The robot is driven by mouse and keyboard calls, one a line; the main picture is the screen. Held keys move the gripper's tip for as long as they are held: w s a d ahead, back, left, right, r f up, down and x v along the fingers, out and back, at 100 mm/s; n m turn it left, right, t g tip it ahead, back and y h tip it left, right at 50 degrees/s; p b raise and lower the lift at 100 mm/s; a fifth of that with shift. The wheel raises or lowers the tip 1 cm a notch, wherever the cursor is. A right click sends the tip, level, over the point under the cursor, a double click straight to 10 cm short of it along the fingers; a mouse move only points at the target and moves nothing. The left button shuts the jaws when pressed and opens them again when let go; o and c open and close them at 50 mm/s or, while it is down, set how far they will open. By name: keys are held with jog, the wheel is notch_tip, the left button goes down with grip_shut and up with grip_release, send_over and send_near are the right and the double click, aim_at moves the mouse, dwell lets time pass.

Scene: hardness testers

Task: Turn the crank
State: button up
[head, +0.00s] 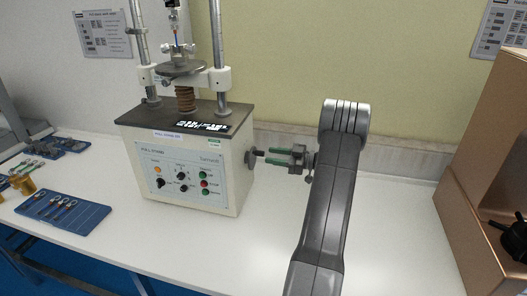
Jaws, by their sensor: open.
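The crank (250,158) is a small dark part on the right side wall of the white tester box (190,172), with a short dark handle stub pointing right. My gripper (268,157) comes in from the right with two green-padded fingers, set apart. Its fingertips are right beside the crank's handle, level with it. I cannot tell whether the handle lies between the fingers or whether they touch it. Part of the crank is hard to make out at this size.
The tester has a front panel with knobs and buttons, and two upright columns (217,60). A blue tray (85,222) with metal parts lies at the left. A brown box (480,170) stands at the right.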

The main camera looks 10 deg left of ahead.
aim_at(263, 155)
jog(key=shift+a+p, duration=0.4)
jog(key=shift+a, duration=1.8)
jog(key=shift+c, duration=0.2)
grip_shut()
jog(key=shift+f+b, duration=0.1)
jog(key=shift+b, duration=0.25)
